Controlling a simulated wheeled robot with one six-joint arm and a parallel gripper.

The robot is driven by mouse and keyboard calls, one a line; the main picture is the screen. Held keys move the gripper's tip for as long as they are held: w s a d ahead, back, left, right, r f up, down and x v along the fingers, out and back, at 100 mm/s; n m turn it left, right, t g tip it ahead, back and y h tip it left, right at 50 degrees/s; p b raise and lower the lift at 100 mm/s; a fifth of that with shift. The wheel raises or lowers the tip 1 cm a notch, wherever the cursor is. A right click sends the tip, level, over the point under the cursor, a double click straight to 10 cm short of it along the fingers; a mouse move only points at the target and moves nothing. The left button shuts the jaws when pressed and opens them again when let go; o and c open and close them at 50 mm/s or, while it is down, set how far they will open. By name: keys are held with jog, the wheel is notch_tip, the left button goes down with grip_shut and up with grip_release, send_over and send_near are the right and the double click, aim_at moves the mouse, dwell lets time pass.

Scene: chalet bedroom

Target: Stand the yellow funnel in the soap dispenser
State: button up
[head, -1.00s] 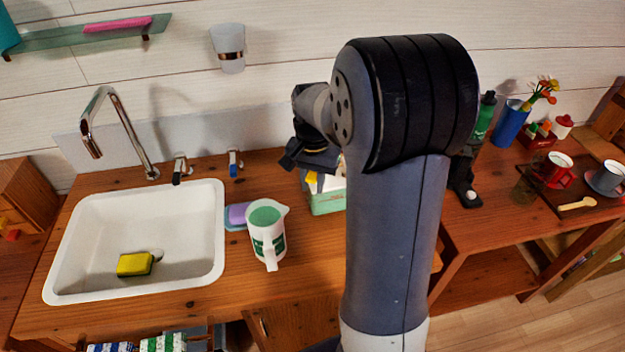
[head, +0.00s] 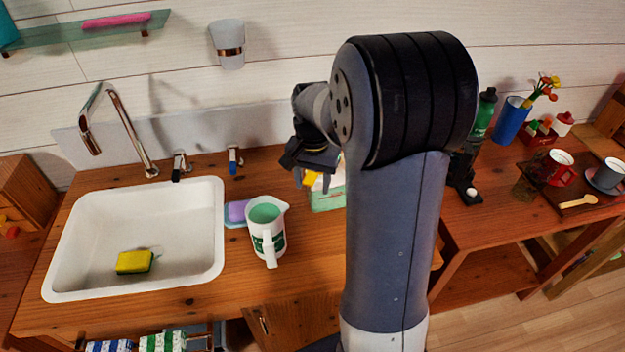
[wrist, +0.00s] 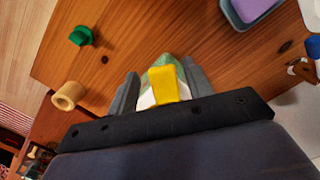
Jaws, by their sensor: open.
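A yellow piece (head: 311,178), which may be the funnel, shows at a light green, white-topped box (head: 328,201) on the counter. My arm hides much of both. In the wrist view the yellow piece (wrist: 163,84) lies between the two fingers of my gripper (wrist: 161,82), with a white and pale green surface around it. My gripper (head: 305,178) is open, pointing down at the box. I cannot tell whether the fingers touch the yellow piece. I cannot make out the soap dispenser for certain.
A white and green jug (head: 266,240) and a purple sponge (head: 237,211) stand left of the box, beside the sink (head: 215,275). A green bottle (head: 485,112) stands right of my arm. In the wrist view, a green object (wrist: 82,36) and a tan cylinder (wrist: 68,95) are nearby.

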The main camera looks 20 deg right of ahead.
jog(key=shift+r, duration=0.1)
notch_tip(320, 180, up, 11)
jog(key=shift+w+d+f, duration=0.1)
jog(key=shift+f, duration=0.1)
jog(key=shift+f, duration=0.15)
dwell(0.4)
notch_tip(320, 180, down, 11)
jog(key=shift+r, duration=0.5)
dwell(0.3)
